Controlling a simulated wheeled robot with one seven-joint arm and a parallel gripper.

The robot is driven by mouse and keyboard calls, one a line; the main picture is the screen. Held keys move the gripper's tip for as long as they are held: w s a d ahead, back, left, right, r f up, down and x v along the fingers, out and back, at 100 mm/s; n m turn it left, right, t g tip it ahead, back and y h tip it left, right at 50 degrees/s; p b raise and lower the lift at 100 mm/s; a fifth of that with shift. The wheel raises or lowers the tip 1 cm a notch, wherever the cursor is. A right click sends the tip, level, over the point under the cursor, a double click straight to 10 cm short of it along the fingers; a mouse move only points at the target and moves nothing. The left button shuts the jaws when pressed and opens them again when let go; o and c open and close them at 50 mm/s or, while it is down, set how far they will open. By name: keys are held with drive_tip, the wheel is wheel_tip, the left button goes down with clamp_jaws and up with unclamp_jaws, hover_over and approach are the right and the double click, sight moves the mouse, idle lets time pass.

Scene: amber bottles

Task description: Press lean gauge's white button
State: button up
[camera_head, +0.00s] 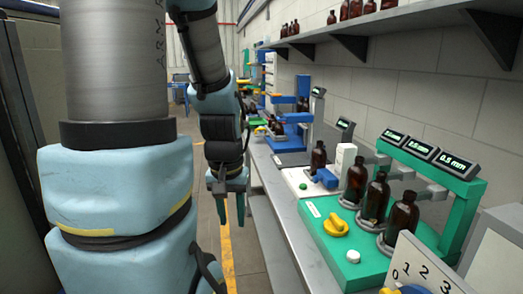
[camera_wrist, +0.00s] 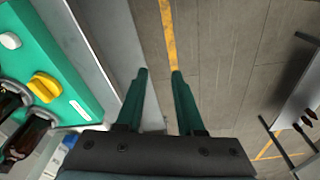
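The green gauge station (camera_head: 330,232) stands on the bench at the right, with three small displays on its frame. Its white button (camera_head: 353,256) sits on the front corner of the green base. The button also shows at the upper left of the wrist view (camera_wrist: 10,40). A yellow knob (camera_head: 336,225) is on the same base, beside a label. Several amber bottles (camera_head: 376,198) stand in its round holders. My gripper (camera_head: 231,212) hangs over the floor, left of the bench and clear of the station. Its two green fingers are apart and empty in the wrist view (camera_wrist: 159,73).
A white station (camera_head: 300,183) with a green button and blue knob stands farther along the bench. A numbered white plate (camera_head: 425,270) rises at the near right. A shelf (camera_head: 400,20) with bottles runs along the wall. The floor (camera_wrist: 225,60) under my gripper is free.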

clamp_jaws()
idle(0.9)
